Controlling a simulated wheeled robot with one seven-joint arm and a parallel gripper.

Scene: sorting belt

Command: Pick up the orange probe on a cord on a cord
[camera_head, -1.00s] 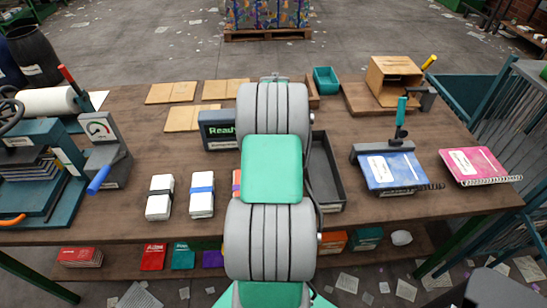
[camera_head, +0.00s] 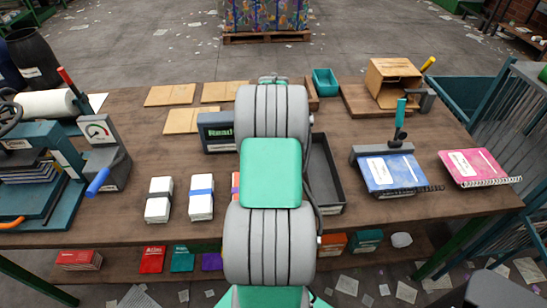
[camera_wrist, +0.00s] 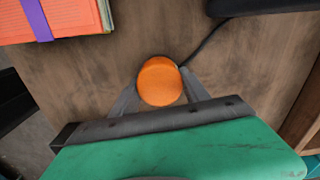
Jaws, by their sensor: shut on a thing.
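In the wrist view the orange probe (camera_wrist: 160,82) shows as a rounded orange body between the two fingers of my gripper (camera_wrist: 160,92). My gripper is shut on it. A dark cord (camera_wrist: 207,42) runs from beside the probe up to the right, toward a dark object at the top edge. Wood tabletop shows around the probe; I cannot tell whether it touches the wood. In the head view my arm hides the probe and my gripper.
An orange-covered stack with a purple band (camera_wrist: 55,18) lies at upper left in the wrist view. In the head view a dark tray (camera_head: 325,170) stands right of my arm. White banded stacks (camera_head: 201,197) lie to its left, a blue notebook (camera_head: 391,172) further right.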

